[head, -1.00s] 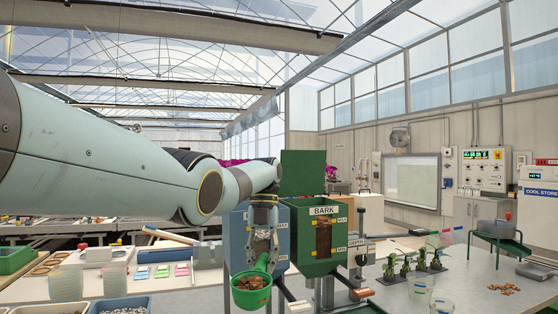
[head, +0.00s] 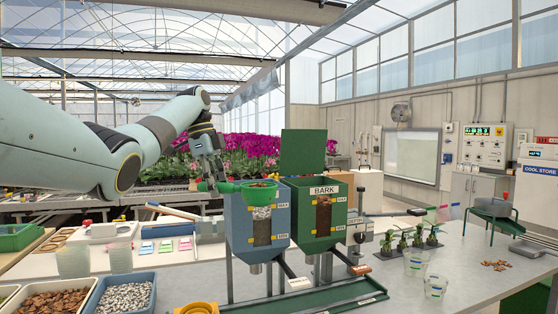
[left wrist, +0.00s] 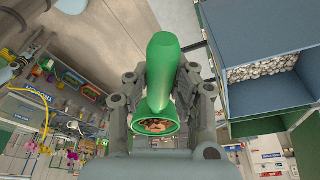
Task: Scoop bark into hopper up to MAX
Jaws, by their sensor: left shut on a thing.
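My left gripper (head: 208,172) is shut on the green scoop (head: 228,187), which also shows between the fingers in the left wrist view (left wrist: 164,65). Brown bark (left wrist: 157,126) lies in the scoop's bowl. In the head view the bowl overlaps the top of the blue hopper. The green hopper (head: 303,225) labelled BARK stands just right of it, with its green lid (head: 308,152) raised. Its front window (head: 323,218) shows brown bark between MAX and MIN marks; the exact level is too small to read. My right gripper is not in view.
The blue hopper (head: 240,235) holds pale grains, seen from above in the left wrist view (left wrist: 262,95). Loose bark (head: 50,303) and white stones (head: 125,298) fill trays at front left. Small plants (head: 410,240) and clear cups (head: 436,286) stand to the right.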

